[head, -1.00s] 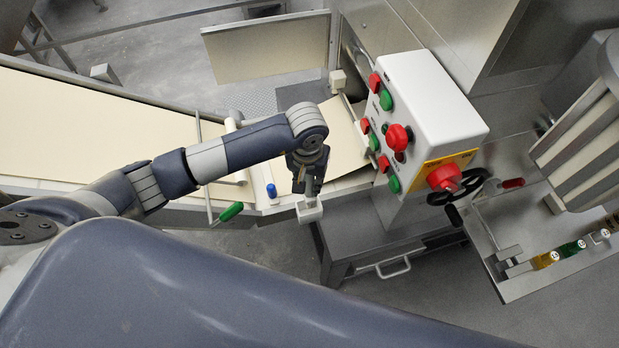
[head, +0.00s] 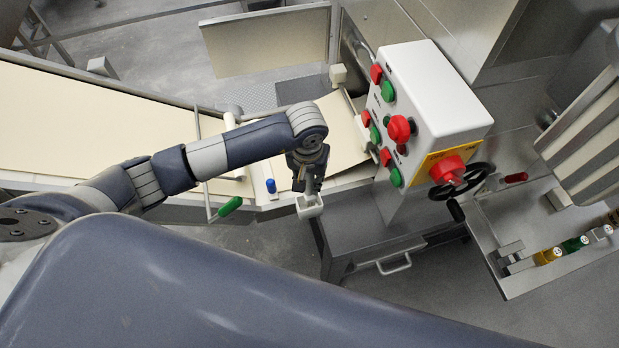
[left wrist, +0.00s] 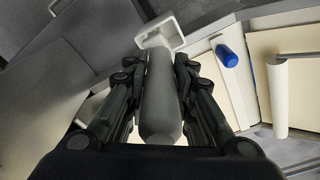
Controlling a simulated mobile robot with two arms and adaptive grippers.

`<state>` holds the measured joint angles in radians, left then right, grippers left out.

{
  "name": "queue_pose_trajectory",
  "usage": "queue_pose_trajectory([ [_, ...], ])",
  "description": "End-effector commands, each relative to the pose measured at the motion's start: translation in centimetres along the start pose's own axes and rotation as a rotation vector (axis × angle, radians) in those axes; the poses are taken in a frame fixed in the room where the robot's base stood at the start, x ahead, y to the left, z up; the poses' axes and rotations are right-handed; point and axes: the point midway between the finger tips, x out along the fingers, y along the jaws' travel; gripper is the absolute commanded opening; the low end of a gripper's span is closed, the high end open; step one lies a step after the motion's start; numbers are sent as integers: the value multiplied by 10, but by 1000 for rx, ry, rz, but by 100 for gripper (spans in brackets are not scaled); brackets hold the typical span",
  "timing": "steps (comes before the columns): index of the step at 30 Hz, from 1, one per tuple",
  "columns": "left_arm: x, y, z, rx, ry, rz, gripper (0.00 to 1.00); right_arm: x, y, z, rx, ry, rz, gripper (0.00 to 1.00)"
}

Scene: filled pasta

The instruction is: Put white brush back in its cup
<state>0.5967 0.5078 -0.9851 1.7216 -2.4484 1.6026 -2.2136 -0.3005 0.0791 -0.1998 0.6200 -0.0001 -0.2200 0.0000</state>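The white brush's handle (left wrist: 160,105) looks greyish in shadow and runs lengthwise between my left gripper's fingers in the left wrist view. My left gripper (left wrist: 160,75) appears shut on it, with a finger close against each side. In the head view, my left gripper (head: 305,184) points down right above the cup (head: 309,207) at the table corner. The brush is mostly hidden there. My right gripper is not in view.
A blue-topped piece (head: 271,186) and a green handle (head: 230,206) are left of the cup. A white control box (head: 430,100) with red and green buttons stands to the right. A pale belt (head: 90,130) runs left. Grey floor is open below the cup.

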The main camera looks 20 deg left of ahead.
Motion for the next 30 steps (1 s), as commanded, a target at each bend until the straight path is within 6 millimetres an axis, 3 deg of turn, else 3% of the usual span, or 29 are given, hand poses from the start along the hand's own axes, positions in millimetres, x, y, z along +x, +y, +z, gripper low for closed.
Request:
queue_pose_trajectory([
  [2,0,0,0,0,0,0,42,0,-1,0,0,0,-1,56],
  [12,-2,0,0,0,-1,1,42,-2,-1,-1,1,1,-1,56],
  [20,-20,1,-2,0,1,2,42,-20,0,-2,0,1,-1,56],
  [21,-25,0,-4,1,7,2,42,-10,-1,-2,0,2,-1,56],
  [30,-93,0,-3,1,7,1,42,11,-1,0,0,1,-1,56],
])
